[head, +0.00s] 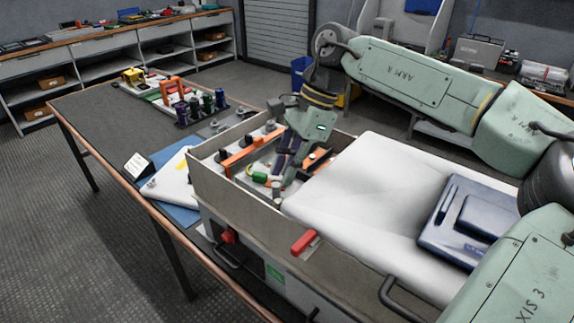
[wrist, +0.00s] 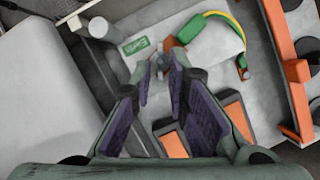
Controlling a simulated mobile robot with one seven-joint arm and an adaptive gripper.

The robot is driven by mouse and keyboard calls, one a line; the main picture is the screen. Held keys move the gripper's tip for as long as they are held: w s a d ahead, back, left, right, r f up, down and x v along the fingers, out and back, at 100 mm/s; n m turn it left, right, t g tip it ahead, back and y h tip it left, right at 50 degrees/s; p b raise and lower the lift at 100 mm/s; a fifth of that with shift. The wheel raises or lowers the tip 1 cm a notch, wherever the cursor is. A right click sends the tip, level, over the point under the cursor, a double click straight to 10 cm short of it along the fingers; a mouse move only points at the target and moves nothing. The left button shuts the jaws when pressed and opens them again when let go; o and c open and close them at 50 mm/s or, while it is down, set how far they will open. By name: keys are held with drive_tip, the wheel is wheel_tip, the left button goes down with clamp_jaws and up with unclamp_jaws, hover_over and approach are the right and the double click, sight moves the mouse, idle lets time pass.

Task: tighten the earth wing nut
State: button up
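A green Earth label (wrist: 138,45) lies on the pale floor of the open box. A green-and-yellow cable (wrist: 190,28) curves beside it; it also shows in the head view (head: 258,176). My gripper (wrist: 161,70) reaches down into the box, its purple-padded fingers beside the label. A small grey piece, perhaps the wing nut (wrist: 162,66), shows between the fingertips, with a visible gap between the pads. I cannot tell if either finger touches it. In the head view my gripper (head: 279,178) hides the spot between its fingers.
The box (head: 228,195) has raised walls around the gripper. Orange bars (wrist: 290,85) and dark posts stand to the right in the wrist view. A white cover (head: 350,185) lies close on the right in the head view. A blue case (head: 470,222) rests on it.

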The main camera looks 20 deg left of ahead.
drive_tip(key=shift+f, duration=0.15)
clamp_jaws()
idle(0.4)
drive_tip(key=shift+s+f+m+b, duration=0.1)
drive_tip(key=shift+f+m+b, duration=0.1)
drive_tip(key=shift+m+b, duration=0.55)
drive_tip(key=shift+s+d+r+m+t+y+b, duration=0.1)
drive_tip(key=shift+r+m+t+y+b, duration=0.2)
drive_tip(key=shift+m+t, duration=0.35)
unclamp_jaws()
drive_tip(key=shift+f, duration=0.1)
